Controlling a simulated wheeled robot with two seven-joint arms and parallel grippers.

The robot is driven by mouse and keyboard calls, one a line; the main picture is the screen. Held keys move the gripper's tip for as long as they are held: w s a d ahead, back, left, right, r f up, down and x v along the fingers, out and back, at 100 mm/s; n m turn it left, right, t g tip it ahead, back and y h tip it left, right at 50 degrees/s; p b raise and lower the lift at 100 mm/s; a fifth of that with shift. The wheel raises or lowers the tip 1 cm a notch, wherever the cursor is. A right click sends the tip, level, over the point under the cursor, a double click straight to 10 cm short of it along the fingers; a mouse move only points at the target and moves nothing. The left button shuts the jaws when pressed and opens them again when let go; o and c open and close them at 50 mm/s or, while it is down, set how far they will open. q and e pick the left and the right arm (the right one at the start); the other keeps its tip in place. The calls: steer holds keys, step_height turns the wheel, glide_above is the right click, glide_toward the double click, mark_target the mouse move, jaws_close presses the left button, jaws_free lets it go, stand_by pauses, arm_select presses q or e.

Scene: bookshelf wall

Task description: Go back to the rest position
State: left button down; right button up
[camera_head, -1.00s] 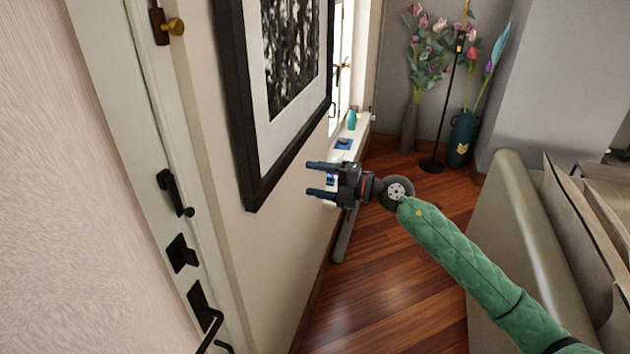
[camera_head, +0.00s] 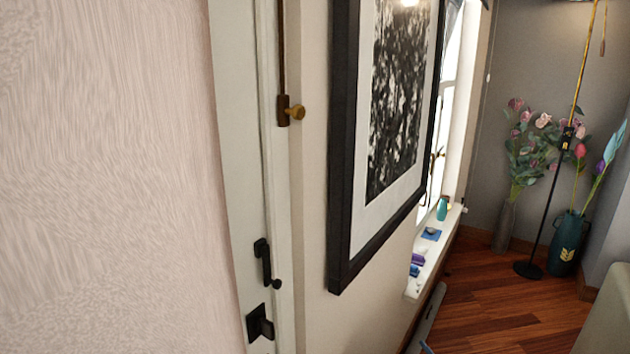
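The task names no object, only a rest position of my own. No arm shows in the head view. My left gripper is not in view.
A pale wall fills the left, beside a white door (camera_head: 240,180) with dark handles. A framed picture (camera_head: 400,105) hangs right of it. A windowsill (camera_head: 450,235) holds small items. Flower vases (camera_head: 567,240) and a lamp stand (camera_head: 545,215) stand on the far wood floor.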

steer(key=s+f+m+g+h, duration=0.2)
steer(key=s+f, duration=0.4)
steer(key=f, duration=0.4)
steer(key=s+f+m+g+h, duration=0.1)
steer(key=s+f+m+g, duration=0.2)
steer(key=s+f, duration=0.55)
steer(key=s+f+m+g+h, duration=0.2)
steer(key=s+f, duration=0.1)
steer(key=f, duration=1)
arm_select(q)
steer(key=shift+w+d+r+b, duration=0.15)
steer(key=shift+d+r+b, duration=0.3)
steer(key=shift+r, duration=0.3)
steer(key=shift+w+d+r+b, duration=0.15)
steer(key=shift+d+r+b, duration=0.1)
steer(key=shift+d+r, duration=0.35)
arm_select(e)
steer(key=s+a+f+g, duration=0.3)
steer(key=s+f, duration=0.3)
steer(key=s, duration=0.3)
steer(key=s+a+f+m+g, duration=0.1)
steer(key=s+a+f+g, duration=0.1)
steer(key=s+f, duration=0.4)
steer(key=s+a+f+m+g+y, duration=0.1)
steer(key=s+a+f+g, duration=0.2)
steer(key=s, duration=1)
steer(key=shift+s+a+f+g, duration=0.35)
steer(key=shift+a+f, duration=0.25)
steer(key=shift+f, duration=1.15)
